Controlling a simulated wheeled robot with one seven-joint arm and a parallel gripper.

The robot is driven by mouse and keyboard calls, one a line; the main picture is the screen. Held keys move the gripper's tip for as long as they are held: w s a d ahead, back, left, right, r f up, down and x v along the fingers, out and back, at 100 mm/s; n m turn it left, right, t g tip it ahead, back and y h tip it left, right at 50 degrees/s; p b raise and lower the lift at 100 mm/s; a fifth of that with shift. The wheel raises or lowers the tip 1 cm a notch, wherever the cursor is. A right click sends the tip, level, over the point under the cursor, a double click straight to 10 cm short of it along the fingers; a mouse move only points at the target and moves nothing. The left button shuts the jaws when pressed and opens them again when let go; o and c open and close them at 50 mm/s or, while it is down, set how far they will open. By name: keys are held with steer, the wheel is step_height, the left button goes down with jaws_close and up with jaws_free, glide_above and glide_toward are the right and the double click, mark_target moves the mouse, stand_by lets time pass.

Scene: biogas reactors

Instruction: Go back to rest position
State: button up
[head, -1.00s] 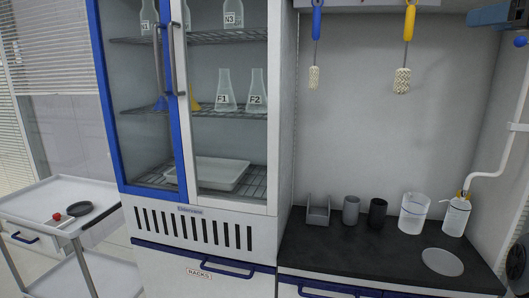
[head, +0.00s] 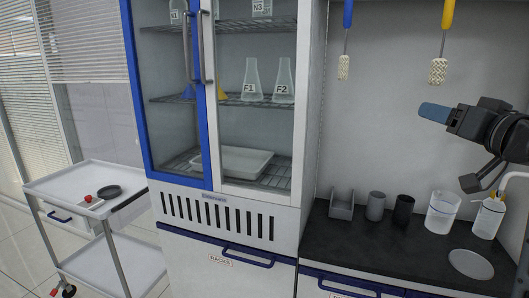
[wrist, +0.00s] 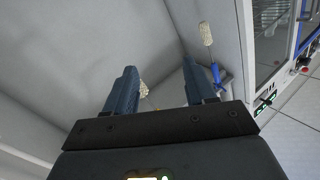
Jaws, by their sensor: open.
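My gripper (wrist: 158,92) is open and empty in the wrist view, its two blue-grey fingers apart with the pale wall behind them. In the head view my gripper (head: 436,112) is raised at the right, above the dark counter and beside the hanging brush with the yellow handle. It touches nothing that I can see. Part of my arm runs off the right edge of the head view.
A glass-door cabinet (head: 202,190) with flasks stands left of the dark counter (head: 360,243). The counter holds a beaker (head: 442,211), a wash bottle (head: 488,217) and several small containers. Brushes (head: 438,70) hang above. A white cart (head: 60,184) stands at left.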

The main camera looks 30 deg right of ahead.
steer(key=a+f+y, duration=0.1)
steer(key=a+f, duration=0.9)
steer(key=f, duration=0.6)
steer(key=s+a+f+n+g+y, duration=0.1)
steer(key=s+a+f, duration=0.3)
steer(key=a+f, duration=0.25)
steer(key=s+a+f+g, duration=0.1)
steer(key=s+a+f, duration=0.4)
steer(key=a+f, duration=0.15)
steer(key=s+a+f+n+y, duration=0.1)
steer(key=s+a+n+y, duration=0.1)
steer(key=s+a, duration=0.3)
steer(key=s+a+n+y+b, duration=0.1)
steer(key=s+a+n, duration=0.3)
steer(key=s, duration=0.9)
steer(key=shift+s+a+f+y, duration=0.25)
steer(key=shift+a+f+y, duration=0.25)
steer(key=shift+y, duration=0.3)
